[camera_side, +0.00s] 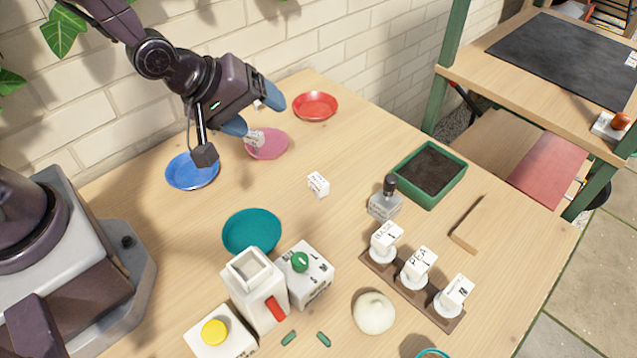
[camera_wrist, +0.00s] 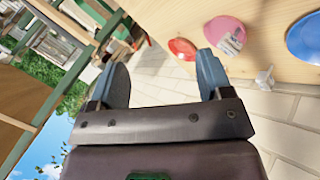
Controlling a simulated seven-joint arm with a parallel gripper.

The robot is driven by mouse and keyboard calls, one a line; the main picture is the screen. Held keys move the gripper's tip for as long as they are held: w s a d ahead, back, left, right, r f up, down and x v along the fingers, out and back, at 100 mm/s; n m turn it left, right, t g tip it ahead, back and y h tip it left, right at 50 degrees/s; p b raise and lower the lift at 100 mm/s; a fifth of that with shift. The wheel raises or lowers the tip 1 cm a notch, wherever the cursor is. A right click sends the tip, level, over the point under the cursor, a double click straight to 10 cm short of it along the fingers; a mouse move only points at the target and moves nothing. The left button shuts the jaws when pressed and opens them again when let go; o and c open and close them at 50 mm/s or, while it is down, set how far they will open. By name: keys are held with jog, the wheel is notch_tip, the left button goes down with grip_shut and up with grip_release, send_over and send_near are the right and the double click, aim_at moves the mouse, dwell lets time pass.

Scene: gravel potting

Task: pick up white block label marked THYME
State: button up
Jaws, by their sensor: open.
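A white block label (camera_side: 318,184) lies on the open table in the side view, its small dark lettering too small to read. Another lettered white block (camera_side: 255,138) lies on the pink plate (camera_side: 272,147); it also shows in the wrist view (camera_wrist: 230,44). I cannot tell which block says THYME. My gripper (camera_side: 254,112) is open, its blue fingers apart, above the table near the wall, behind and above the pink plate. In the wrist view nothing is between the fingertips (camera_wrist: 164,70). A small pale block (camera_wrist: 264,78) shows near the table edge there.
A blue plate (camera_side: 192,171), red plate (camera_side: 315,106) and teal plate (camera_side: 252,231) stand around. A rack (camera_side: 408,287) holds upright white labels, one reading PEA. The table's middle is mostly clear.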

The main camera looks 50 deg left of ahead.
aim_at(317, 181)
jog(key=d+f+n+t, duration=0.1)
jog(key=d+f+n, duration=0.1)
jog(key=n, duration=0.4)
jog(key=s+d+f+n+t, duration=0.1)
jog(key=d+f+n+t, duration=0.1)
jog(key=f+n, duration=0.2)
jog(key=s+d+f+n+t, duration=0.1)
jog(key=f+n, duration=0.3)
jog(key=n, duration=0.6)
jog(key=shift+s+d+f+t+h, duration=0.1)
jog(key=shift+s+d+t+h, duration=0.1)
jog(key=shift+d, duration=0.15)
jog(key=shift+s+d+t+h, duration=0.1)
jog(key=shift+d+t+h, duration=0.1)
jog(key=shift+d, duration=0.15)
jog(key=n, duration=0.1)
jog(key=n+y, duration=0.1)
jog(key=n, duration=0.2)
jog(key=shift+s+a+f+t+y, duration=0.1)
jog(key=shift+s+a+t+y, duration=0.15)
jog(key=shift+s+t+y, duration=0.05)
jog(key=x, duration=0.6)
jog(key=shift+w+f, duration=0.1)
jog(key=shift+w, duration=0.2)
jog(key=shift+x, duration=3.1)
jog(key=shift+d+f, duration=0.1)
jog(key=shift+d, duration=0.05)
jog(key=c, duration=1)
